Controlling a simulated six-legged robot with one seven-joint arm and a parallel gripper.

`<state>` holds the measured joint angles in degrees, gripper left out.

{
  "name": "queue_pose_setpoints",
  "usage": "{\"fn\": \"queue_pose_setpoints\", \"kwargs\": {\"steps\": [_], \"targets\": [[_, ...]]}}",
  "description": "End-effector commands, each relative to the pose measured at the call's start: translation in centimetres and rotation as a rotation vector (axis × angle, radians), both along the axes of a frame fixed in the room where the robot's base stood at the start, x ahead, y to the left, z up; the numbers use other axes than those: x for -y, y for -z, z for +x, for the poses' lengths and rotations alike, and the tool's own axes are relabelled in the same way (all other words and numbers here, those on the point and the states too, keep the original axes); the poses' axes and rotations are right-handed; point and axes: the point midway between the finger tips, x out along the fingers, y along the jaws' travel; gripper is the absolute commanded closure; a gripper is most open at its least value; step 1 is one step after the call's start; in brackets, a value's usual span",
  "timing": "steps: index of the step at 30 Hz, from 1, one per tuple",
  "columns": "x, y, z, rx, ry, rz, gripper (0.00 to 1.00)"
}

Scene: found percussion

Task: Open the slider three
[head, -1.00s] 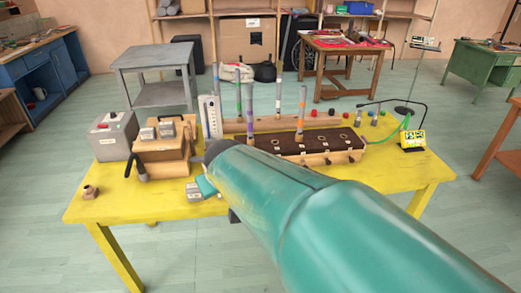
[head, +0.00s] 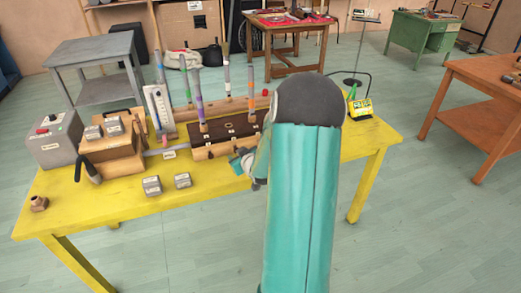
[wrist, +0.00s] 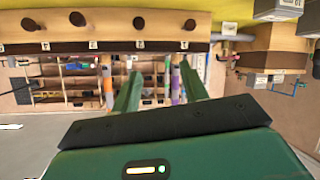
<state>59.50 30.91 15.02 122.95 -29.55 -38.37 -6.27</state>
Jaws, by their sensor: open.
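The wooden slider box (head: 208,152) with a dark top stands on the yellow table (head: 200,212). In the wrist view, which looks upside down, its wooden front (wrist: 108,28) has a row of several round brown knobs, among them a middle knob (wrist: 139,23). My gripper (head: 243,163) is in front of the box's right part. In the wrist view my gripper (wrist: 160,76) has its two green fingers apart with nothing between them. It appears clear of the knobs.
Several coloured upright tubes (head: 197,95) stand around the box. Two small grey blocks (head: 152,186) lie on the table at front left. A wooden case (head: 108,155) and grey box (head: 55,140) stand at left.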

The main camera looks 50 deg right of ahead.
Motion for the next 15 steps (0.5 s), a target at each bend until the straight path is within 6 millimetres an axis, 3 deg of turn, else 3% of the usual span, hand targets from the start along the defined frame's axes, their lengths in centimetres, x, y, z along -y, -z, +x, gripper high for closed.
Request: {"fn": "queue_pose_setpoints", "kwargs": {"steps": [1,9,15], "targets": [[1.6,1.8,-0.9,0.036,0.018,0.013,0.56],[7.7,7.6,-6.2,0.305,0.105,0.025,0.56],[9.8,9.6,-9.4,0.452,0.164,0.016,0.56]]}}
